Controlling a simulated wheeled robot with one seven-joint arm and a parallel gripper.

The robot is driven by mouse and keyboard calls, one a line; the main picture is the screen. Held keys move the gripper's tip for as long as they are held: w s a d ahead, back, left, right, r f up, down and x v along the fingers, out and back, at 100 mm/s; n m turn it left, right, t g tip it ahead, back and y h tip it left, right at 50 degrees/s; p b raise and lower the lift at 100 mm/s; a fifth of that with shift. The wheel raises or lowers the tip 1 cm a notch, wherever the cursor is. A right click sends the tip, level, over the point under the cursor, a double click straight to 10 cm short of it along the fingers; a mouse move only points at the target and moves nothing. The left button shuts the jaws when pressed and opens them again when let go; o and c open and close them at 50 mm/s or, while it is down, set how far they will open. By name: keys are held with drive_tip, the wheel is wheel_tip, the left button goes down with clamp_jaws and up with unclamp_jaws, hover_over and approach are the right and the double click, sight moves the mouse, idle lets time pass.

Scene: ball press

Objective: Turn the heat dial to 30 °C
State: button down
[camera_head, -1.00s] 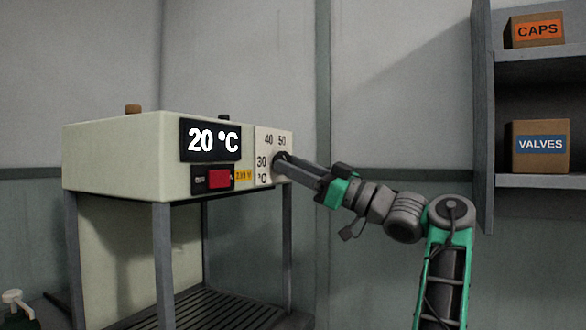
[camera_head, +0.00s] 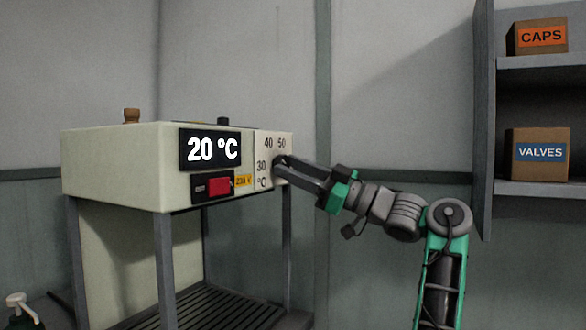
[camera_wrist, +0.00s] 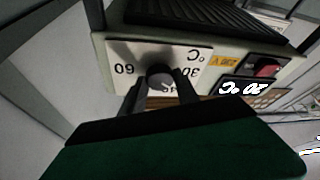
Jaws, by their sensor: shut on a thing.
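The heat dial (camera_wrist: 160,76) is a dark round knob on a white scale plate (camera_head: 262,148) at the right end of the press front. My gripper (camera_head: 284,164) is shut on the dial, with one finger on each side of it in the wrist view (camera_wrist: 160,92). The display (camera_head: 211,149) reads 20 °C. The marks 30, 40 and 50 show on the plate in the head view, and 60 and 30 show upside down in the wrist view. The dial's pointer cannot be made out; the fingers hide part of the scale.
A red switch (camera_head: 219,186) and a yellow 230 V label (camera_head: 243,181) sit below the display. The press housing (camera_head: 115,160) stands on grey legs above a slatted base (camera_head: 205,305). A shelf (camera_head: 535,188) with boxes stands at the right.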

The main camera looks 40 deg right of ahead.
drive_tip(key=c, duration=1.1)
unclamp_jaws()
drive_tip(key=shift+d+f, duration=0.2)
drive_tip(key=shift+c, duration=0.2)
drive_tip(key=shift+o, duration=1.2)
drive_tip(key=shift+a, duration=0.1)
drive_tip(key=shift+m+t+h+b, duration=0.3)
drive_tip(key=shift+m+b, duration=0.4)
drive_tip(key=shift+b, duration=0.35)
drive_tip(key=shift+m+b, duration=0.3)
